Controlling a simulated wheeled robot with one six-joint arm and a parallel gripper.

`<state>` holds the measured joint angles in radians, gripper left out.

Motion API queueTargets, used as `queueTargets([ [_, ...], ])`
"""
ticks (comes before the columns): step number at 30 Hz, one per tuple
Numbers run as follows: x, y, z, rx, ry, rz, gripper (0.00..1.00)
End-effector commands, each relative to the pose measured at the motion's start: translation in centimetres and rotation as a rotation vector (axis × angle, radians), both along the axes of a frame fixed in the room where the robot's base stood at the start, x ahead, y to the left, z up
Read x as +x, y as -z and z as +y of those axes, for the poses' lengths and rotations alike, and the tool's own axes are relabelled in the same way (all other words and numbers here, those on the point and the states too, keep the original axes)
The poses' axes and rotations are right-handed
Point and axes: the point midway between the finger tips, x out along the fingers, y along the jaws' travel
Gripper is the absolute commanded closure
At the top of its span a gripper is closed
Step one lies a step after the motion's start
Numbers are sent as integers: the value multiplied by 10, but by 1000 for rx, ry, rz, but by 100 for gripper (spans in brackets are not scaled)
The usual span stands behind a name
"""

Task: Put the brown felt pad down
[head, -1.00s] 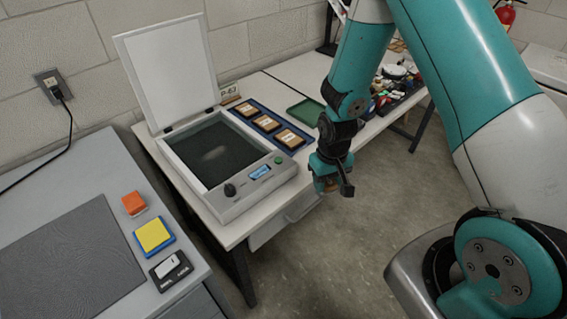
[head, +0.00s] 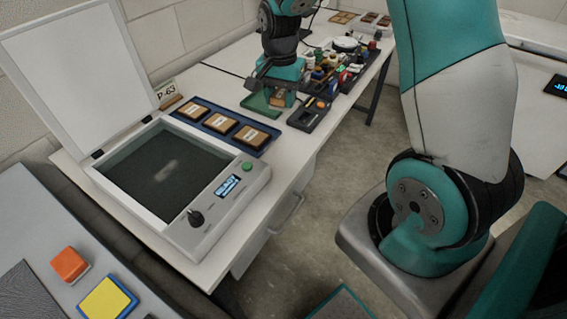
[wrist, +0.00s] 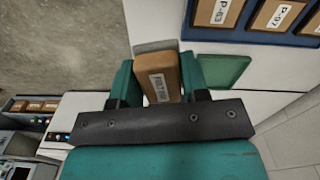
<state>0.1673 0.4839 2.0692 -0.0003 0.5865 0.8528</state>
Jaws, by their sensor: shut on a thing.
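My gripper (head: 279,98) is shut on the brown felt pad (wrist: 158,76), a small brown block with a white label. The label is too small to read. In the head view the pad is mostly hidden between the fingers, at the right part of a small green tray (head: 257,103). In the wrist view the green tray (wrist: 224,70) shows just right of the pad, partly hidden by a finger. I cannot tell whether the pad touches anything below.
A blue rack (head: 191,103) of labelled brown pads lies left of the green tray. A dark tray (head: 299,119) with an orange-topped item is close on the right. Crowded small items stand behind. An open-lidded scanner-like device (head: 227,208) fills the table's near end.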

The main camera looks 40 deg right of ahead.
Motion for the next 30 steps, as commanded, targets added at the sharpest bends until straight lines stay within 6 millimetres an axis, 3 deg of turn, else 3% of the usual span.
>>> queueTargets([
  [4,-1,-13,-11,0,172,-1,88],
  [7,-2,-6,-13,1,207,5,88],
  [21,-2,118,-11,1,203,7,88],
  [30,-2,152,-11,1,203,5,88],
])
